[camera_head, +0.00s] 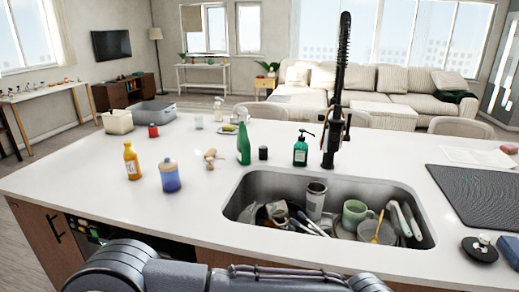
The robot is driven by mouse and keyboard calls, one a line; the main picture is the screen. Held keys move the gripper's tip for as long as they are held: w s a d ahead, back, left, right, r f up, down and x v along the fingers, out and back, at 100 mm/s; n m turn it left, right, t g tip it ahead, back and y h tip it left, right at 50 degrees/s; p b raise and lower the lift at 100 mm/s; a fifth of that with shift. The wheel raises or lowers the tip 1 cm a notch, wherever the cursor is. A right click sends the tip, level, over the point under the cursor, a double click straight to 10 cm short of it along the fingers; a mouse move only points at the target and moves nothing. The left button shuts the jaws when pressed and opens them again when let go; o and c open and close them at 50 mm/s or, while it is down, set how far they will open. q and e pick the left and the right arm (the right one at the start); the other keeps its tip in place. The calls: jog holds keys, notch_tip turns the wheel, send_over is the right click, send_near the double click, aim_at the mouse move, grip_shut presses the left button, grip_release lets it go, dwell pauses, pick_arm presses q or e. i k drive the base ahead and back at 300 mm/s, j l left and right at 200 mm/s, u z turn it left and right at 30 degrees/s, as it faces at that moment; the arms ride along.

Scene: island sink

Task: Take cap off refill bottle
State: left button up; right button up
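Several bottles stand on the white island counter (180,215). A green bottle (243,148) stands upright behind the sink's left end; I cannot tell for sure that it is the refill bottle. A dark green pump bottle (300,153) stands upright behind the sink, left of the faucet. A small black cylinder (263,153) stands between these two. Part of my arm crosses the bottom edge, but neither gripper is in view.
The sink (258,185) holds dishes, a green mug (354,213) and utensils. A tall black faucet (338,110) rises behind it. A dark mat (484,198) lies at right. The front left counter is clear.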

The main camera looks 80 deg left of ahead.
aim_at(131, 161)
jog(key=u, duration=3.8)
jog(key=i+j, duration=0.1)
jog(key=i+z, duration=0.05)
jog(key=i, duration=0.05)
